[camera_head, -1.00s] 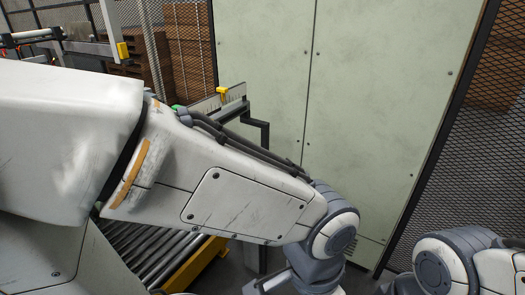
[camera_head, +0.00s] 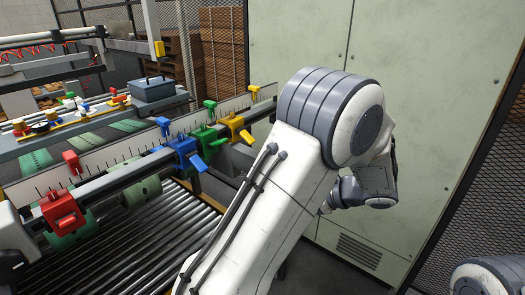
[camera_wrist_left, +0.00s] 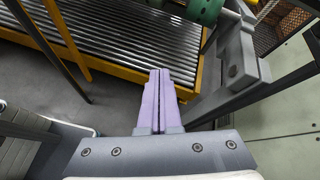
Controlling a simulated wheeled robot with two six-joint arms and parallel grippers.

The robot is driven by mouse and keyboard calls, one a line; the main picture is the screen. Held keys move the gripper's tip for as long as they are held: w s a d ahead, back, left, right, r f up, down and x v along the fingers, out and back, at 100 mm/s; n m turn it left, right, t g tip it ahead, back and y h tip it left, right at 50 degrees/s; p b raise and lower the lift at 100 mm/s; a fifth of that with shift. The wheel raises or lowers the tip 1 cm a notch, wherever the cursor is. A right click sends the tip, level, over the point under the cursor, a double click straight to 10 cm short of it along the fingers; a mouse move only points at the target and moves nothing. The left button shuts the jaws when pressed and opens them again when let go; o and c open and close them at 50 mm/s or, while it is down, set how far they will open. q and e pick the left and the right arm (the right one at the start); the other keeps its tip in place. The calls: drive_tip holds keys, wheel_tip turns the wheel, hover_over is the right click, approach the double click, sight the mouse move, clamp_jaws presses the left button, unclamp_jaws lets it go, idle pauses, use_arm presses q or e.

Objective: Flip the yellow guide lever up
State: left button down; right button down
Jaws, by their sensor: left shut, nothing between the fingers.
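The yellow guide (camera_head: 234,124) sits at the right end of the front rail in the head view. Its lever (camera_head: 247,136) points outward and down to the right. My left gripper (camera_wrist_left: 160,76) shows in the left wrist view with its two purple fingers shut and nothing between them. It points toward the roller conveyor's end, apart from any lever. The yellow guide is not visible in the wrist view. In the head view my left arm stands just right of the yellow guide, and its gripper is hidden. My right gripper is out of view.
Green (camera_head: 209,137), blue (camera_head: 186,153) and red (camera_head: 62,211) guides share the front rail. A rear ruler bar (camera_head: 115,150) carries smaller colored knobs. Rollers (camera_head: 150,245) lie below. A pale green cabinet (camera_head: 430,110) stands behind my arm. A grey bracket (camera_wrist_left: 236,60) is right of my fingers.

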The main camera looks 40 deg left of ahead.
sight(246, 136)
use_arm(q)
drive_tip(key=w+a+f+m+t+y, duration=0.1)
drive_tip(key=w+a+f+m+y, duration=0.1)
drive_tip(key=w+a+y, duration=0.2)
drive_tip(key=w+a+f+m+t+y+b, duration=0.1)
drive_tip(key=w+a+f+m+y, duration=0.1)
drive_tip(key=w+a, duration=0.6)
drive_tip(key=shift+w+a+m+y, duration=0.3)
drive_tip(key=shift+m+y, duration=0.4)
drive_tip(key=shift+y, duration=0.4)
drive_tip(key=shift+s+a+r, duration=0.1)
drive_tip(key=a+r+p, duration=0.5)
drive_tip(key=a+p, duration=0.1)
drive_tip(key=a, duration=0.1)
drive_tip(key=shift+w+a+r+p, duration=0.15)
drive_tip(key=shift+w+a+p, duration=0.15)
drive_tip(key=shift+a+p, duration=0.05)
drive_tip(key=shift+w+d+t, duration=0.1)
drive_tip(key=shift+d+t, duration=0.05)
drive_tip(key=shift+t, duration=0.15)
